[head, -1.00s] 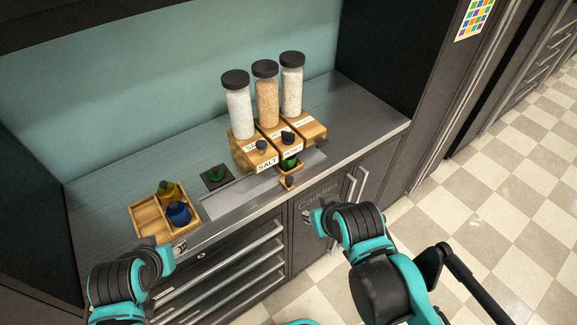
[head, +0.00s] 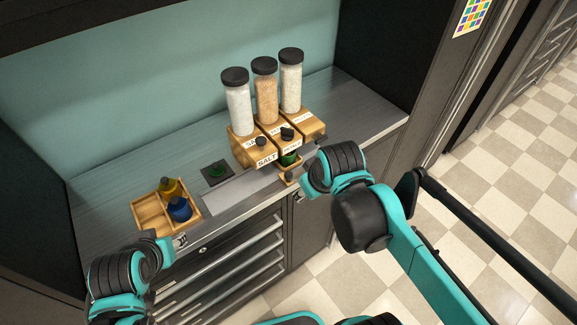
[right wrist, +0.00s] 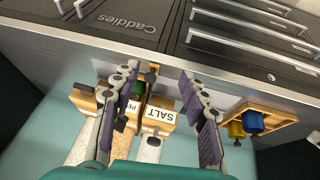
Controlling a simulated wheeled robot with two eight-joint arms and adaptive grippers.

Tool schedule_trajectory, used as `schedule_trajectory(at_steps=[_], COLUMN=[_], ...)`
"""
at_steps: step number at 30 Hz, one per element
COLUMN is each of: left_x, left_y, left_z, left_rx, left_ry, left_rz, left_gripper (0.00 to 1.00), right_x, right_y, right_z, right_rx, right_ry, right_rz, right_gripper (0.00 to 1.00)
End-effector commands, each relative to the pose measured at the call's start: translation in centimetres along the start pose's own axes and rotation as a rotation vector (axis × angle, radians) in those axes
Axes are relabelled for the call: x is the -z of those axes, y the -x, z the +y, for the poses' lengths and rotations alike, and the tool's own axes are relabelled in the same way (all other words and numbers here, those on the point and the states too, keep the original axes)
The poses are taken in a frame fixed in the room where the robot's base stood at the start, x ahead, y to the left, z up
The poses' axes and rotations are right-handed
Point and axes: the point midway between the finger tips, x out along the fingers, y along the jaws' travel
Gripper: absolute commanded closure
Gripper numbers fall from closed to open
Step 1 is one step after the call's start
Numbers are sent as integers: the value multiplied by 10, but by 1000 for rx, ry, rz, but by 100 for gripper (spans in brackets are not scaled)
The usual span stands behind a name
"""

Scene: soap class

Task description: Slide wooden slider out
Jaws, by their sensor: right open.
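Three tall jars (head: 238,108) with black lids stand on a wooden dispenser (head: 242,151) labelled SALT and more.
A wooden caddy (head: 150,214) with a yellow and a blue bottle sits on the left of the counter. Drawers with bar handles (head: 238,252) are below the counter.

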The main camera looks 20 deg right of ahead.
Motion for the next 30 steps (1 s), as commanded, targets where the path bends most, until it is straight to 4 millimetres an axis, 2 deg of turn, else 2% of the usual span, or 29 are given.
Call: schedule_trajectory(at_steps=[1,6,12,20,23,30], left_x=[5,12,19,21,20,12], left_y=[6,17,27,30,27,17], left_z=[0,0,0,0,0,0], left_rx=[0,0,0,0,0,0], left_ry=[0,0,0,0,0,0], left_rz=[0,0,0,0,0,0], left_gripper=[60,60,60,60,60,60], right_x=[19,63,100,112,108,92], right_y=[2,-11,-40,-62,-71,-107], right_z=[4,13,18,18,17,12], right_rx=[16,98,220,299,302,301], right_ry=[76,360,649,798,804,803], right_rz=[-40,-177,-296,-346,-349,-348], right_gripper=[56,56,56,56,56,56])
